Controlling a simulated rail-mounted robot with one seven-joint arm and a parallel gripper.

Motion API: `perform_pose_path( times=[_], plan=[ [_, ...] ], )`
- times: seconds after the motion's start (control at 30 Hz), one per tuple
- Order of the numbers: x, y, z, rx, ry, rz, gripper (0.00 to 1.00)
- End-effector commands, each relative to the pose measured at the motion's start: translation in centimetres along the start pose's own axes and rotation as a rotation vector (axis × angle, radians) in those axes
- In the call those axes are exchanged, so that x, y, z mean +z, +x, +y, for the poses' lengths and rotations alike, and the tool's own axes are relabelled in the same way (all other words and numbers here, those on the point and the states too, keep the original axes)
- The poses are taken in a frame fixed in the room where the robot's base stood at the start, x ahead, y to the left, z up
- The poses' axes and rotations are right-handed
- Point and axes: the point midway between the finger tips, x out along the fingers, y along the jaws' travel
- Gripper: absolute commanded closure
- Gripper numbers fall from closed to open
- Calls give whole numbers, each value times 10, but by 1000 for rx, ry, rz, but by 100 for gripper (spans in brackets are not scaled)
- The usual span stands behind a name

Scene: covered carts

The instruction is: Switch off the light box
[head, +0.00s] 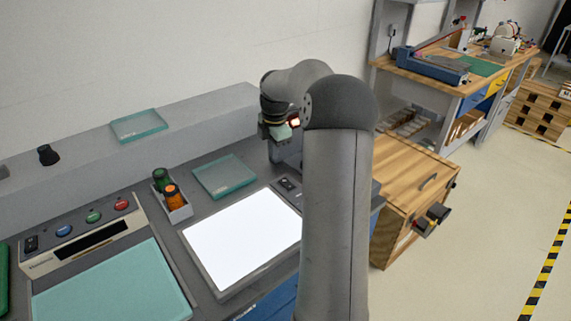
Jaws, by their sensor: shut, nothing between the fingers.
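The light box (240,238) lies on the grey worktop, and its panel glows bright white, so it is lit. A small dark rocker switch (288,185) sits on the worktop just behind the box's far right corner. My gripper (288,158) points down behind and above the switch, close to it in the picture. It is shut with nothing held. My own arm hides part of the gripper and the light box's right edge, and I cannot tell whether the fingertips touch anything.
Glass plates lie on the worktop (224,176) and on the raised ledge (139,125). A small tray (178,213) holds orange and green bottles left of the box. A control panel (82,236) with coloured buttons stands farther left. A wooden cabinet (412,190) is at right.

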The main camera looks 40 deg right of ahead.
Motion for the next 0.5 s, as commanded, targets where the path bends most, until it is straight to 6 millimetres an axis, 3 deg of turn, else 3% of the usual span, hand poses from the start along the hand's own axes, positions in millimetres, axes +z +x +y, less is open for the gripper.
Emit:
perform_pose_path(
  times=[0.03, 0.1, 0.2, 0.5],
  plan=[
    [17, -1, 4, 9, -29, 7, 100],
    [33, 0, 7, 18, -72, 12, 100],
    [45, 1, 9, 26, -106, 15, 100],
    [47, 2, 10, 28, -118, 15, 100]
  ],
)
